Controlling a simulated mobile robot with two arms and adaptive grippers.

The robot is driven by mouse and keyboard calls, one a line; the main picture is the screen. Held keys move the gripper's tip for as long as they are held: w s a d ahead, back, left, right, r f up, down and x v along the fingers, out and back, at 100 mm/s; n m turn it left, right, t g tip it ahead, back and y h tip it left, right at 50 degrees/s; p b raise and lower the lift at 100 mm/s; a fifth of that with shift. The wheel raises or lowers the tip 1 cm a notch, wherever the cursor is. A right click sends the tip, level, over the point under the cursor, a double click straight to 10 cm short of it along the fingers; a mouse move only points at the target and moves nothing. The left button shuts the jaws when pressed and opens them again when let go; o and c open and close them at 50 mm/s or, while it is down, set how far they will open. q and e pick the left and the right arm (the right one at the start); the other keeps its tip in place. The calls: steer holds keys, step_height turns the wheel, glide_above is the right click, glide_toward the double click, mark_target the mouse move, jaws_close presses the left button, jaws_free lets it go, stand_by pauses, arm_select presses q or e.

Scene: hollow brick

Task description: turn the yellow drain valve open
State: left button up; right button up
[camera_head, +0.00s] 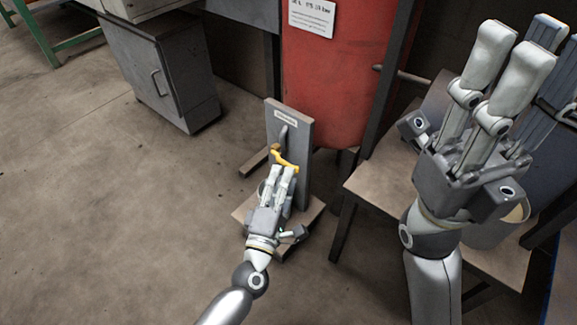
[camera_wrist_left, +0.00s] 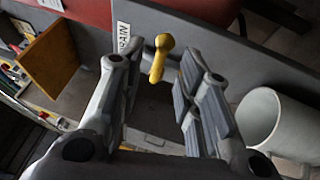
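The yellow drain valve handle (camera_head: 286,160) sits on the front of an upright grey panel (camera_head: 301,150) on a low base. In the left wrist view the yellow handle (camera_wrist_left: 158,60) stands between the fingers, beside a white label reading "DRAIN". My left gripper (camera_head: 281,171) is at the lower end of the handle. Its fingers (camera_wrist_left: 160,80) are open, with a gap on each side of the handle. My right gripper (camera_head: 520,50) is raised at the right of the head view, open and empty, far from the valve. The left fingertips partly hide the lower handle.
A red tank (camera_head: 335,75) stands behind the panel. A table (camera_head: 395,180) is to the right, partly hidden by my right arm. A grey cabinet (camera_head: 165,80) stands at the back left. The floor (camera_head: 110,200) on the left is clear. A pale cylinder (camera_wrist_left: 265,120) shows right of the fingers.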

mark_target(288, 163)
arm_select(q)
steer(key=x, duration=0.5)
steer(key=shift+b, duration=0.4)
jaws_close()
